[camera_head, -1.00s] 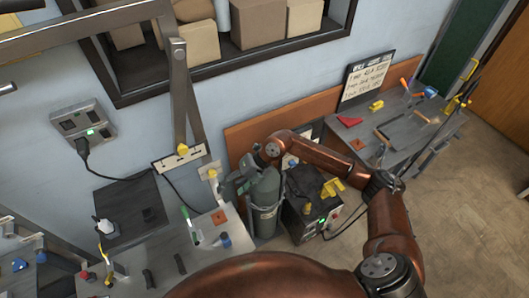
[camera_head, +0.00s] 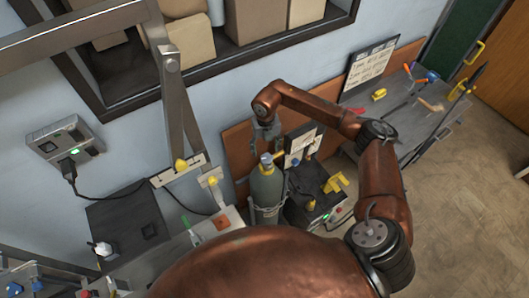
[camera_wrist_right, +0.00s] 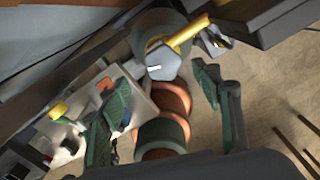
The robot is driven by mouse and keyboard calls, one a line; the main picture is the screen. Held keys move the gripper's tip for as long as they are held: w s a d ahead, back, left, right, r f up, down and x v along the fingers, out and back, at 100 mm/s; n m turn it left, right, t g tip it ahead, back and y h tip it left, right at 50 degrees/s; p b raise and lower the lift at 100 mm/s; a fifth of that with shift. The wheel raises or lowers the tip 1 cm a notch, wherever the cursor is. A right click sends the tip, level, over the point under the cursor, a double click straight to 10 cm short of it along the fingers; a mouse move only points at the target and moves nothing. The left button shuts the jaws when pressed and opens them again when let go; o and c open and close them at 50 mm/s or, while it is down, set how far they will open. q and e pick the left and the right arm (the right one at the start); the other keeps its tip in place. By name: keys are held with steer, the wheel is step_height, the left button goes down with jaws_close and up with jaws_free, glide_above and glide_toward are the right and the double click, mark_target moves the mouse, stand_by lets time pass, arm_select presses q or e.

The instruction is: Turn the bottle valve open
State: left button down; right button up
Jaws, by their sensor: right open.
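The grey-green gas bottle (camera_head: 268,192) stands upright in a holder by the wall, left of the dark welding machine. Its valve (camera_head: 267,159) sits on top, with a grey-blue cap and a yellow part pointing right. In the right wrist view the valve (camera_wrist_right: 163,63) shows as a grey faceted cap with a yellow bar, beyond the fingertips. My right gripper (camera_head: 266,141) hangs just above the bottle top; its fingers also show spread and empty in the right wrist view (camera_wrist_right: 155,105). I cannot tell whether a finger touches the valve. My left gripper is not in view.
The welding machine (camera_head: 316,190) with yellow clamps stands close right of the bottle. An orange-brown board (camera_head: 238,150) is behind it. A grey workbench with tools (camera_head: 425,100) is at the right. A wall socket with a plug (camera_head: 65,140) and a metal post are at the left.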

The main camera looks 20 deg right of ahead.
mark_target(267, 158)
steer(key=f, duration=0.5)
steer(key=shift+s+d+f+p, duration=0.2)
steer(key=shift+f+p, duration=0.1)
steer(key=shift+c, duration=0.2)
steer(key=c, duration=1.1)
